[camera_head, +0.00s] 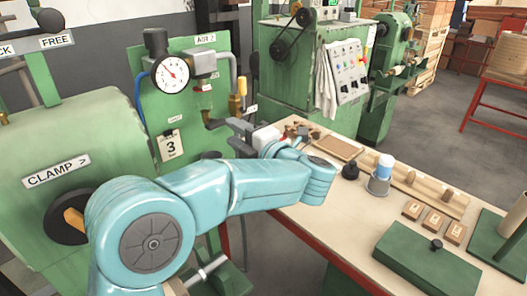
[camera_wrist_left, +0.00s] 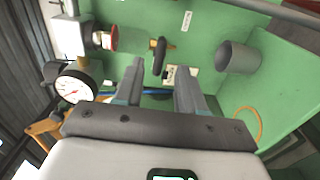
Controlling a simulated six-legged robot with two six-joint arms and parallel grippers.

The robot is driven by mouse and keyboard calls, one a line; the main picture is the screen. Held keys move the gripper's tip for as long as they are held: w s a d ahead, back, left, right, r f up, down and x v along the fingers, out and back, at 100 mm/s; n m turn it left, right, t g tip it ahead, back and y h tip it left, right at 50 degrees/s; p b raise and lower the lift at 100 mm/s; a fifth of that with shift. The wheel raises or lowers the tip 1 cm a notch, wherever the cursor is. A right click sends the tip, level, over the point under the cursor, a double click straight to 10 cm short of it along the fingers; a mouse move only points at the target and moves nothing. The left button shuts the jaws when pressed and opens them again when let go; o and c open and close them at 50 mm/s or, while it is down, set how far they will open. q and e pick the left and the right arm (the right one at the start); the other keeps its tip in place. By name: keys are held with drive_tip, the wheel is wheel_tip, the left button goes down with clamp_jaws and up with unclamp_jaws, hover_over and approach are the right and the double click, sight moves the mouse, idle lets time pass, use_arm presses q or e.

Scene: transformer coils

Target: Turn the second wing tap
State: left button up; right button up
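A wing tap with a dark, narrow handle (camera_wrist_left: 158,57) and a brass stem shows in the left wrist view against the green panel (camera_wrist_left: 205,50). My left gripper (camera_wrist_left: 160,70) is open, with one finger on each side of the handle and a gap visible on both sides. In the head view the left gripper (camera_head: 238,124) points left at the panel under the AIR 2 label (camera_head: 205,39), close below a brass fitting (camera_head: 234,104). Its fingertips are small there, and contact with the tap cannot be told. My right gripper does not show.
A pressure gauge (camera_head: 172,74) is on the panel above a card marked 3 (camera_head: 170,146). The workbench (camera_head: 300,215) on the right holds a green box (camera_head: 425,260) and wooden blocks.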

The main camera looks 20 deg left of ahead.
use_arm(q)
drive_tip(key=v, duration=1.1)
drive_tip(key=shift+b, duration=0.45)
drive_tip(key=shift+f, duration=0.1)
